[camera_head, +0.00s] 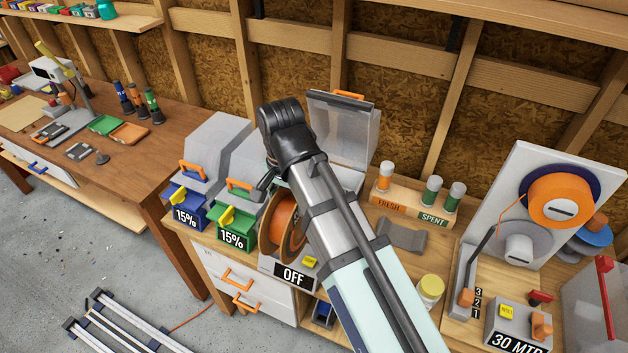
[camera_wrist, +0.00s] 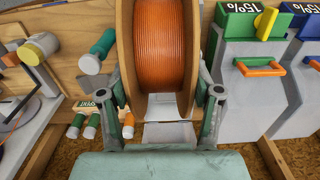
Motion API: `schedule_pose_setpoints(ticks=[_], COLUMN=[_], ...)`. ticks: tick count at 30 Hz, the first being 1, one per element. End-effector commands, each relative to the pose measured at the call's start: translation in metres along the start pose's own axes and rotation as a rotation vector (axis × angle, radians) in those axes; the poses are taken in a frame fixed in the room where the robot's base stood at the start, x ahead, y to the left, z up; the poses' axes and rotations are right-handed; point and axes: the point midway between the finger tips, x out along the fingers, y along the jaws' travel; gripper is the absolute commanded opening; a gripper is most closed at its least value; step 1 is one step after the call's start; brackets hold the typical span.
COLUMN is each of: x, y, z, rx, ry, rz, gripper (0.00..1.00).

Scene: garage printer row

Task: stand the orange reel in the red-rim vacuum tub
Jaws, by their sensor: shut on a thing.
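The orange reel (camera_head: 285,222), orange filament between brown flanges, stands upright at the grey box marked OFF, partly hidden by my arm. My gripper (camera_wrist: 160,95) is shut on it, with one finger at each flange; the orange filament (camera_wrist: 166,45) fills the gap between them. In the head view, the fingers are mostly hidden behind my wrist. I cannot tell whether the reel rests in the box or hangs just clear of it. A clear tub with a red upright edge (camera_head: 606,290) is at the far right, cut off by the picture edge; its inside is barely visible.
The OFF box's clear lid (camera_head: 345,125) stands open behind my arm. Closed boxes with blue (camera_head: 186,208) and green (camera_head: 233,230) fronts are left of the reel. FRESH and SPENT canisters (camera_head: 433,192), a yellow-lidded jar (camera_head: 430,290) and a spool winder (camera_head: 545,205) stand to the right.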

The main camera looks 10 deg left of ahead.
Motion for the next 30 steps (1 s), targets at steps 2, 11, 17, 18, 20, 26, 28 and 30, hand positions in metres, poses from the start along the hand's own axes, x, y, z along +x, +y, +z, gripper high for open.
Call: schedule_pose_setpoints(ticks=[2,11,17,18,20,26,28,30], x=[-0.002,-0.002,-0.001,-0.001,0.001,0.011,0.018,0.023], y=[-0.003,-0.007,-0.007,-0.007,-0.007,-0.009,-0.011,-0.012], z=[0.009,0.017,0.017,0.016,0.013,-0.008,-0.017,-0.026], rx=[-0.009,-0.013,-0.013,-0.014,-0.015,-0.021,-0.023,-0.027], ry=[0.001,0.0,0.004,0.011,0.031,0.177,0.238,0.296], rz=[0.0,0.0,0.0,0.0,0.0,-0.001,-0.003,-0.004], gripper=[0.0,0.0,0.0,0.0,0.0,0.0,0.0,0.0])
